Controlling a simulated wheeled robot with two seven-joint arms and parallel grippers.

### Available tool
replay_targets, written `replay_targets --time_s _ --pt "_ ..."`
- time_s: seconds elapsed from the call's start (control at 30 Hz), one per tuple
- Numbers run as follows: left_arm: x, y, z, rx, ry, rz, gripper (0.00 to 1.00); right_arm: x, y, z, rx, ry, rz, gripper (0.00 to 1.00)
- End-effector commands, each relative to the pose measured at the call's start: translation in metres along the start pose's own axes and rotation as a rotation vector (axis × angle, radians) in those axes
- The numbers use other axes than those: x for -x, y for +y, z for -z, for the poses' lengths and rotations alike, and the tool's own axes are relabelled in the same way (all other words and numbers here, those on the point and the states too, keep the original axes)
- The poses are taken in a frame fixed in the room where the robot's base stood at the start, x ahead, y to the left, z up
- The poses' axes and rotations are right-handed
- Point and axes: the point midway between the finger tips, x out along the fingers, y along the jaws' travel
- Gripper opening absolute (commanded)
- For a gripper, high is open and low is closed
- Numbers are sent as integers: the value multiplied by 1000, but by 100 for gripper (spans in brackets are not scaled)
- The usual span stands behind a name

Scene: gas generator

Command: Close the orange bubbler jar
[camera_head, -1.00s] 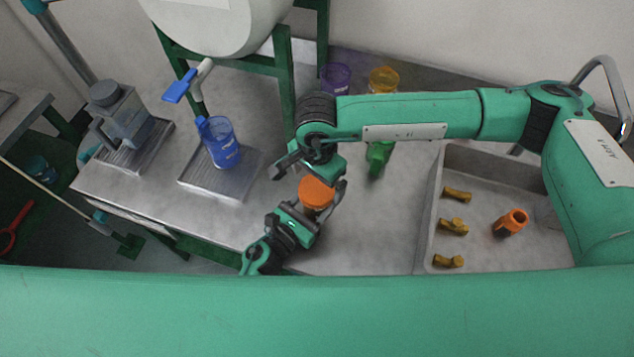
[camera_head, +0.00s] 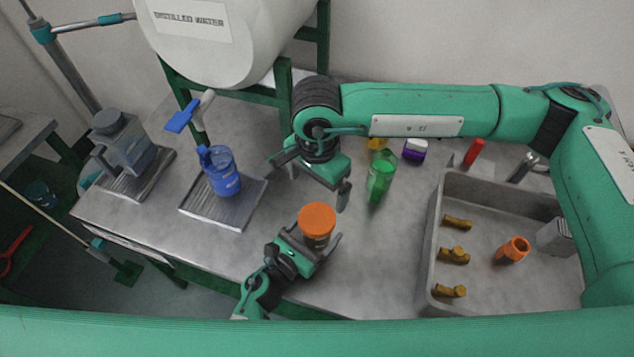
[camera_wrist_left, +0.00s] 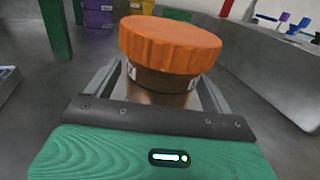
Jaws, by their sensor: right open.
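The orange bubbler jar (camera_head: 316,241) stands upright at the front middle of the table. Its ridged orange lid (camera_head: 317,219) sits on top of the neck, and a dark band shows below it in the left wrist view (camera_wrist_left: 165,82). My left gripper (camera_head: 309,242) has its fingers on both sides of the jar body, under the lid, and appears shut on it. My right gripper (camera_head: 309,182) is open and empty, above and behind the lid, apart from it.
A grey tray (camera_head: 432,235) with brass fittings and an orange part (camera_head: 513,249) is at right. A green bottle (camera_head: 380,178) and a purple-and-white jar (camera_head: 415,150) stand behind. A blue bottle (camera_head: 222,172) is on a metal plate (camera_head: 237,214). Table right of the jar is clear.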

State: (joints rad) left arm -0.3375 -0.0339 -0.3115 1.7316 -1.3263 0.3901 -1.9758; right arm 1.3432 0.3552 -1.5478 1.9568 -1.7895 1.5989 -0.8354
Motion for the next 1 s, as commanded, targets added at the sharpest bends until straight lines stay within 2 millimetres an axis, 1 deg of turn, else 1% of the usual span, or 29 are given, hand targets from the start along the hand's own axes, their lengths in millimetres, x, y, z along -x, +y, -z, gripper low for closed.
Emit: replay_targets --time_s 0.27,0.37,0.47,0.8,1.0 --pt "1 0 0 0 0 0 85 -1 0 0 0 0 0 97" --pt "6 0 2 -1 1 0 85 -3 0 0 0 0 0 97" --pt "19 0 3 -1 2 0 85 -8 0 0 0 0 0 97" --pt "88 0 5 -1 2 0 85 -34 0 0 0 0 0 97" --pt "120 0 4 1 2 0 85 -46 0 0 0 0 0 97"
